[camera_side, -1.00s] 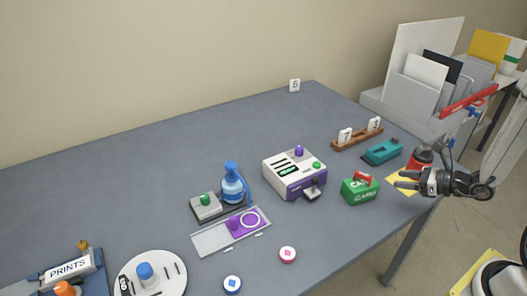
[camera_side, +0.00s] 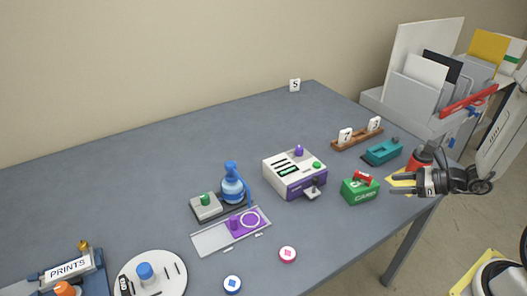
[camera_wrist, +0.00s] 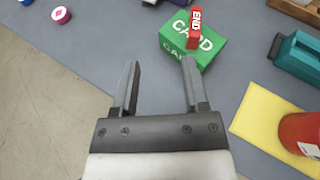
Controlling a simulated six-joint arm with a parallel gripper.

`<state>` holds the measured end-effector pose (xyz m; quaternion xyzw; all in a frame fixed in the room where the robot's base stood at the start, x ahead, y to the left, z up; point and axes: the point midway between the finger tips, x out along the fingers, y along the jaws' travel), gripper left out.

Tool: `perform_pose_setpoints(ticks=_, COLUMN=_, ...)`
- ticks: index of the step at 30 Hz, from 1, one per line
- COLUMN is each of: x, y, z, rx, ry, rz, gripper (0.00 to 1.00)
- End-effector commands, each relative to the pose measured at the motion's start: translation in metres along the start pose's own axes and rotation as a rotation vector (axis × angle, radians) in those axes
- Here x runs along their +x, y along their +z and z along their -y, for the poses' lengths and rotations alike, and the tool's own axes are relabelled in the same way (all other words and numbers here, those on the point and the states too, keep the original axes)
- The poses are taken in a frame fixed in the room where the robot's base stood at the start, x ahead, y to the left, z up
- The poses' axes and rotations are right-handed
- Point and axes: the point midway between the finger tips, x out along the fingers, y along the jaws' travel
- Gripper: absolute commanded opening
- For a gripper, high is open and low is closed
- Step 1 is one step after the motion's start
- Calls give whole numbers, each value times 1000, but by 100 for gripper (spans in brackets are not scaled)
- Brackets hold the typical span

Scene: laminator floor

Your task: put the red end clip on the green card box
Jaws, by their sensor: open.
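The green card box (camera_side: 360,191) stands near the right front edge of the table, lettered CARD. It also shows at the top of the wrist view (camera_wrist: 208,52). The red end clip (camera_side: 363,176), lettered END in the wrist view (camera_wrist: 195,26), rests on top of the box. My gripper (camera_side: 392,183) is to the right of the box, near the table's right edge. In the wrist view the fingers (camera_wrist: 160,75) are spread with nothing between them. Their tips point toward the box and the clip, and both fingers look clear of the clip.
A yellow sheet (camera_wrist: 275,122) with a red container (camera_wrist: 300,133) lies right of my gripper. A teal tool (camera_side: 383,152) and a brown number rack (camera_side: 357,139) stand behind. A white and purple machine (camera_side: 294,176) is left of the box.

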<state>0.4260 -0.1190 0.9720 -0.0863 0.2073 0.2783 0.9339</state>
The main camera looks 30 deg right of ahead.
Motion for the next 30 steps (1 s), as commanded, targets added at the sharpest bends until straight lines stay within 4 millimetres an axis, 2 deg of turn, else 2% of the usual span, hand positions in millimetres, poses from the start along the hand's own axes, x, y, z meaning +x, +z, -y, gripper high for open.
perform_pose_setpoints(ticks=4, x=10, y=13, z=-36, rx=-172, ry=197, rz=-68, gripper=58)
perform_pose_setpoints(ticks=9, x=12, y=19, z=-78, rx=-434, ry=445, rz=-167, gripper=58)
perform_pose_setpoints(ticks=15, x=4, y=19, z=-110, rx=-784, ry=700, rz=-278, gripper=58)
perform_pose_setpoints(ticks=22, x=-7, y=22, z=-124, rx=-1236, ry=931, rz=-383, gripper=58)
perform_pose_setpoints(ticks=30, x=-7, y=41, z=-119, rx=-1825, ry=1098, rz=-453, gripper=58)
